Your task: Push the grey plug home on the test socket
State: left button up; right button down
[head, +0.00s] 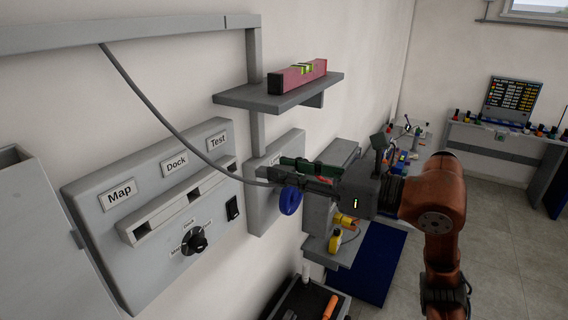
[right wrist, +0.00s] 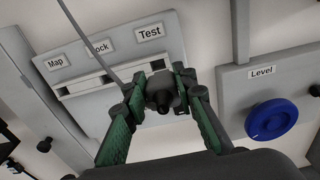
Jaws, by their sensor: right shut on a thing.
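My right gripper (head: 279,176) is shut on the grey plug (right wrist: 160,92), which looks dark between the green-padded fingers in the right wrist view. In the head view the plug is mostly hidden by the fingers, and a grey cable runs to it from the overhead rail. The socket strip (head: 150,232) is on the wall panel under the labels Map, Dock and Test (head: 217,141). The held plug is out from the wall, to the right of the strip's Test end in the head view. The Test socket's opening is not clear. My left gripper is not in view.
A rotary knob (head: 195,240) and a black switch (head: 232,208) are on the same panel. A blue wheel (head: 290,201) on the Level panel is close beside my right gripper. A shelf (head: 240,97) with a red spirit level (head: 298,76) juts out above.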

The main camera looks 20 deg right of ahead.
aim_at(262, 171)
jog(key=shift+s+a+r, duration=0.1)
jog(key=shift+s+r, duration=0.05)
jog(key=shift+s, duration=0.35)
jog(key=shift+s+r, duration=0.15)
jog(key=shift+s, duration=0.3)
jog(key=shift+w+f, duration=0.1)
jog(key=shift+w, duration=0.05)
jog(key=shift+x, duration=2.15)
jog(key=shift+w+a+f, duration=0.2)
jog(key=shift+w, duration=0.25)
jog(key=shift+w+a, duration=0.1)
jog(key=shift+a, duration=0.1)
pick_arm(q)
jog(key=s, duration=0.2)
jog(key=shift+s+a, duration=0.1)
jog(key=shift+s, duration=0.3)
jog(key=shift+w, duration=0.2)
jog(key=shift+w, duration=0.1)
pick_arm(e)
jog(key=shift+w+a+f, duration=0.1)
jog(key=shift+w, duration=0.05)
jog(key=shift+w, duration=0.1)
